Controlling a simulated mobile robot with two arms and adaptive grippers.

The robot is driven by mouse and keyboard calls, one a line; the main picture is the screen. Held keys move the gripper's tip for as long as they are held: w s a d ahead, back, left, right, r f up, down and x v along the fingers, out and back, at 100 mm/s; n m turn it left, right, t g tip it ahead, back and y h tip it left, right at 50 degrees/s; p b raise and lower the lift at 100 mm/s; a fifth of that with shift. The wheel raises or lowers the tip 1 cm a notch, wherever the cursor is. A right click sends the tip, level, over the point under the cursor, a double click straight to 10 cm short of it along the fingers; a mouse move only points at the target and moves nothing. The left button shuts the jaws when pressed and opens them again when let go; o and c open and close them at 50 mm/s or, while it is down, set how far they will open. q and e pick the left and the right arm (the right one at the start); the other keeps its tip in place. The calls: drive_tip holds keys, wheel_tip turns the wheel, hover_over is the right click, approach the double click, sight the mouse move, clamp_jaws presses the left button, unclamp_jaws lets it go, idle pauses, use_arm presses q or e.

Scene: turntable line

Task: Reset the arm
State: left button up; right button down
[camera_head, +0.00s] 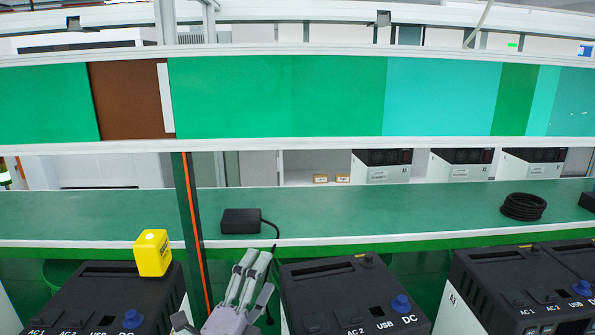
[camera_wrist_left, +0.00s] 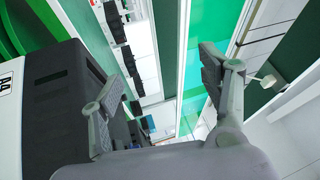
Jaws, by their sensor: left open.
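My left gripper (camera_head: 250,272) shows at the bottom middle of the head view, in front of the bench and between two black power stations. In the left wrist view its two fingers (camera_wrist_left: 160,95) are spread wide apart with nothing between them. My right gripper is in neither view. The left power station (camera_head: 105,290) has a yellow box (camera_head: 153,252) standing on its top. The middle power station (camera_head: 340,290) is just right of my left gripper.
A green bench (camera_head: 350,220) runs across behind. On it are a black adapter (camera_head: 241,221) with a cable and a coiled black cable (camera_head: 523,206). A dark post with an orange stripe (camera_head: 190,220) stands left of the gripper. More power stations (camera_head: 525,285) are at right.

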use_arm(q)
drive_tip(key=s+a+f+n+g+y, duration=0.25)
drive_tip(key=s+a+f+n, duration=0.2)
drive_tip(key=f, duration=0.25)
drive_tip(key=s+a+f+n+g+y, duration=0.2)
drive_tip(key=s+a+f+n+g, duration=0.1)
drive_tip(key=f+n, duration=0.3)
drive_tip(key=s+a+f+n+g+y, duration=0.3)
drive_tip(key=f, duration=0.5)
drive_tip(key=s+a+f+n+g, duration=0.25)
drive_tip(key=s+f+g, duration=0.2)
drive_tip(key=s, duration=0.45)
drive_tip(key=s+a+f+n+g, duration=0.1)
drive_tip(key=s+f+n+g, duration=0.3)
drive_tip(key=s, duration=0.6)
drive_tip(key=s+f+b+x, duration=0.1)
drive_tip(key=s+b+x, duration=0.2)
drive_tip(key=x, duration=1.2)
drive_tip(key=s+b+x, duration=0.3)
drive_tip(key=x, duration=1.2)
drive_tip(key=s+a+f+b, duration=0.1)
drive_tip(key=s+f+b, duration=0.1)
drive_tip(key=s+f, duration=0.7)
drive_tip(key=s+a+f+g+b, duration=0.1)
drive_tip(key=s+f+b, duration=0.1)
drive_tip(key=s+f, duration=0.7)
wheel_tip(320, 180, down, 6)
drive_tip(key=shift+a+r, duration=0.2)
drive_tip(key=shift+a, duration=0.1)
